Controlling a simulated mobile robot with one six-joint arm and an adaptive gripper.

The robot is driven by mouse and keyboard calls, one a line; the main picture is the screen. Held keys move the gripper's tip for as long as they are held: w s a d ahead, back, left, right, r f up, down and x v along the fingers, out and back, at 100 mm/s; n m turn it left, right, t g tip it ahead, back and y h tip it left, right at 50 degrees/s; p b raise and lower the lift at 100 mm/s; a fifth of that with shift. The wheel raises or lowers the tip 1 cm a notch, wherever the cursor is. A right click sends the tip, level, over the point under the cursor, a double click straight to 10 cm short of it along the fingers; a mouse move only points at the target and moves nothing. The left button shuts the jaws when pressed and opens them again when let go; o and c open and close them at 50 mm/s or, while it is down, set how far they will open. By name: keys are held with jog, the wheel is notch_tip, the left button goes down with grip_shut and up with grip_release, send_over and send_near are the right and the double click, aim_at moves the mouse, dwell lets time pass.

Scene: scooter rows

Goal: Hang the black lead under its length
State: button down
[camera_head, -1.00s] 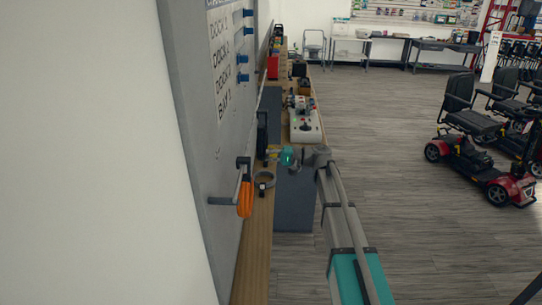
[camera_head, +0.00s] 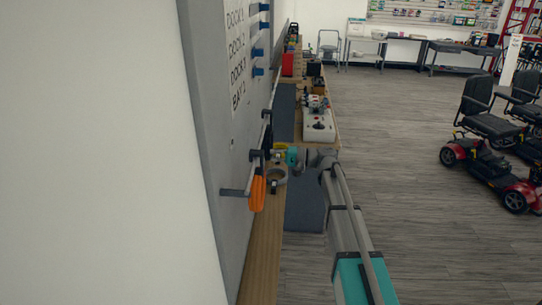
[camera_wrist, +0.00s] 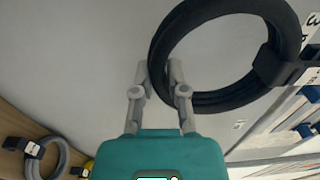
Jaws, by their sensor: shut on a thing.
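The black lead (camera_wrist: 222,102) is a thick coil with a black strap and white tag at its right side in the wrist view. My gripper (camera_wrist: 160,72) has its two fingers on either side of the coil's left edge and is shut on it. In the head view the lead (camera_head: 267,135) is a small dark shape close to the grey board (camera_head: 212,110), and my gripper (camera_head: 280,155) is just below it. The board carries printed labels (camera_head: 237,60), among them DOCK and BAY 2, with blue pegs (camera_head: 258,52) beside them. Fine contact with the board cannot be told.
An orange lead (camera_head: 257,193) hangs on a grey peg low on the board. A grey coil (camera_head: 276,178) lies on the narrow wooden bench (camera_head: 262,255), with a yellow item (camera_head: 280,150) behind it. Controllers (camera_head: 318,125) stand farther along. Open floor (camera_head: 400,160) lies right.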

dwell(0.3)
jog(key=c, duration=0.6)
grip_release()
jog(key=shift+d, duration=0.1)
jog(key=d, duration=0.7)
jog(key=shift+s+d, duration=0.15)
jog(key=shift+f, duration=0.15)
